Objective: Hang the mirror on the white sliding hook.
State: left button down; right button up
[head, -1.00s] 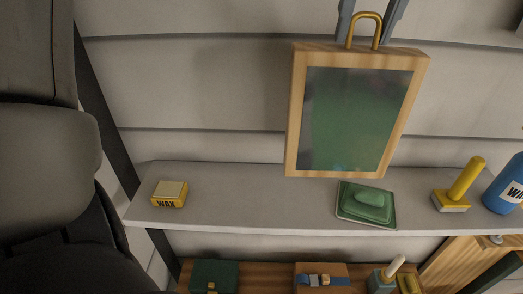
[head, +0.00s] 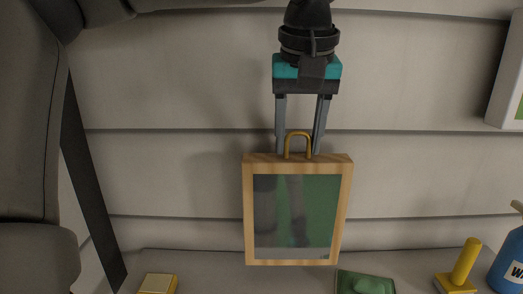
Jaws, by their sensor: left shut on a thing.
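The mirror (head: 296,218) has a light wooden frame and a brass loop (head: 298,137) on its top edge. It hangs nearly upright from my left gripper (head: 301,150), which comes down from the top of the head view. The gripper's two grey fingers are shut on the mirror at its loop. The mirror's lower edge overlaps the back of the grey shelf in the picture; I cannot tell whether they touch. The glass shows a dim reflection over green. I do not see the white sliding hook. My right gripper is not in view.
The grey shelf (head: 215,262) runs along the bottom. On it are a yellow wax box (head: 158,284), a green dish (head: 364,284), a yellow-handled brush (head: 465,265) and a blue bottle (head: 508,268). A white-edged panel (head: 508,75) is at the right edge. The wall around the mirror is bare.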

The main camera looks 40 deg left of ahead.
aim_at(262, 151)
pick_arm(q)
jog(key=a+f, duration=0.1)
jog(key=a, duration=0.1)
jog(key=a+f, duration=0.1)
jog(key=a, duration=0.1)
jog(key=a+f+p, duration=0.1)
jog(key=a, duration=0.1)
jog(key=shift+s+a+f, duration=0.25)
jog(key=shift+a+f, duration=0.1)
jog(key=shift+a, duration=0.05)
jog(key=shift+c, duration=1.4)
grip_release()
jog(key=shift+f, duration=0.1)
